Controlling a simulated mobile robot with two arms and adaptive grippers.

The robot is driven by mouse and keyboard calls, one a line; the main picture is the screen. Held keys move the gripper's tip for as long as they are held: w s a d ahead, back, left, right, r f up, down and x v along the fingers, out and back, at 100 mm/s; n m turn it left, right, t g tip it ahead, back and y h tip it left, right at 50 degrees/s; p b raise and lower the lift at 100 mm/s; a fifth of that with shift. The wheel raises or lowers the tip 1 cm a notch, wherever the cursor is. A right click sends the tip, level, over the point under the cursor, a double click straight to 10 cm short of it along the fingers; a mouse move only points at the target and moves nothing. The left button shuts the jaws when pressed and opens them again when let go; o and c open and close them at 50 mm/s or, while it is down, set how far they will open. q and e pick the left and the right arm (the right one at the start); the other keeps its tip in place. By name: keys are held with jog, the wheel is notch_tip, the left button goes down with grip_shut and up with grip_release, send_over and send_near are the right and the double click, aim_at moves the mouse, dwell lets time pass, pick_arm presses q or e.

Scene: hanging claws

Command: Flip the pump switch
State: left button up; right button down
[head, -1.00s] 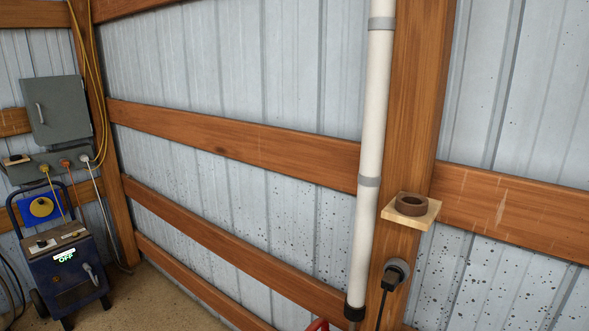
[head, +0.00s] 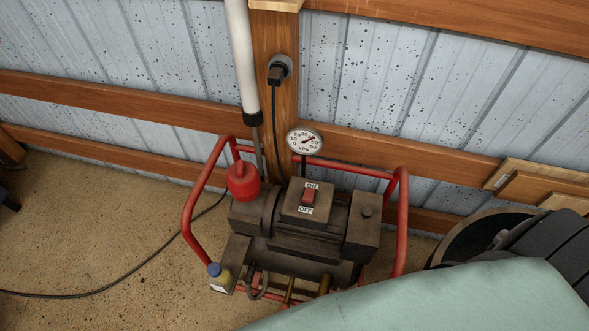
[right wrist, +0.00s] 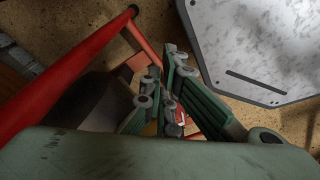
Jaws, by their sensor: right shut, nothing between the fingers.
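The pump (head: 300,240) stands on the floor inside a red tube frame, by the wall. Its red switch (head: 308,196) sits on a dark box on top, between an ON label above and an OFF label below. I cannot tell which way the switch is tipped. A round gauge (head: 304,141) stands behind it, with its needle off zero. My right gripper (right wrist: 172,55) is shut and empty in the right wrist view, with the red frame tube (right wrist: 70,80) to its left. It does not show in the head view. My left gripper is not in view.
A red cap (head: 242,179) and a blue-capped bottle (head: 219,276) are on the pump's left side. A black plug (head: 277,74) is in the post behind, beside a white pipe (head: 243,60). A dark round-rimmed thing (head: 445,250) stands right.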

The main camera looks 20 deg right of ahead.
jog(key=w+a+r+t, duration=0.1)
jog(key=w+r, duration=0.4)
jog(key=w, duration=0.3)
jog(key=w+a+r, duration=0.1)
jog(key=w+r, duration=0.4)
jog(key=w, duration=0.3)
jog(key=w+a+r+n+y, duration=0.1)
jog(key=w+r+n, duration=0.1)
jog(key=w+r, duration=0.3)
jog(key=w+a+r+n+y+b, duration=0.1)
jog(key=w+r, duration=0.4)
jog(key=r, duration=0.9)
jog(key=w+a+r+n+y+b, duration=0.1)
jog(key=w+r+n, duration=0.2)
jog(key=w+r, duration=0.3)
notch_tip(320, 180, up, 3)
jog(key=shift+a+r, duration=0.1)
jog(key=shift+r, duration=0.1)
jog(key=w+d+r+n+g, duration=0.1)
jog(key=w+d+r+n, duration=0.1)
jog(key=d+r, duration=0.7)
send_over(309, 196)
jog(key=w+a, duration=0.2)
notch_tip(309, 196, down, 10)
jog(key=shift+d+f, duration=0.1)
jog(key=shift+f, duration=0.15)
jog(key=shift+s+f, duration=0.15)
jog(key=shift+f, duration=0.5)
jog(key=shift+p, duration=0.4)
